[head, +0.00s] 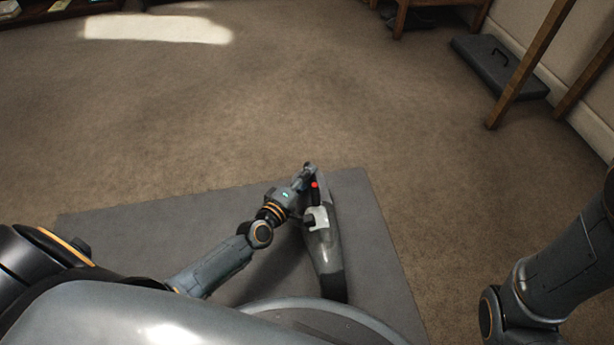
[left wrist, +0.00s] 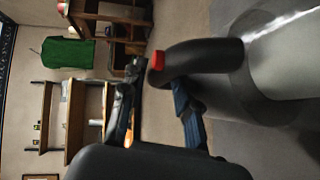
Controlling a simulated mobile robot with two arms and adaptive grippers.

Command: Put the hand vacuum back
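The hand vacuum (head: 325,250) has a grey body, a dark handle and a red button. In the head view it is low in the middle, over the grey mat; I cannot tell whether it touches the mat. My left gripper (head: 308,172) is at its handle end. In the left wrist view the vacuum (left wrist: 290,60) fills the upper right, and the fingers of my left gripper (left wrist: 158,102) are spread apart. The handle's end is close to the right-hand finger; contact is unclear. My right arm shows at the right, but its gripper is out of view.
The grey mat (head: 150,235) lies on brown carpet (head: 300,110), which is clear ahead. A dark flat case with a handle (head: 500,70) lies by the right wall near wooden legs (head: 530,65). The left wrist view shows wooden furniture and a green cloth (left wrist: 68,52).

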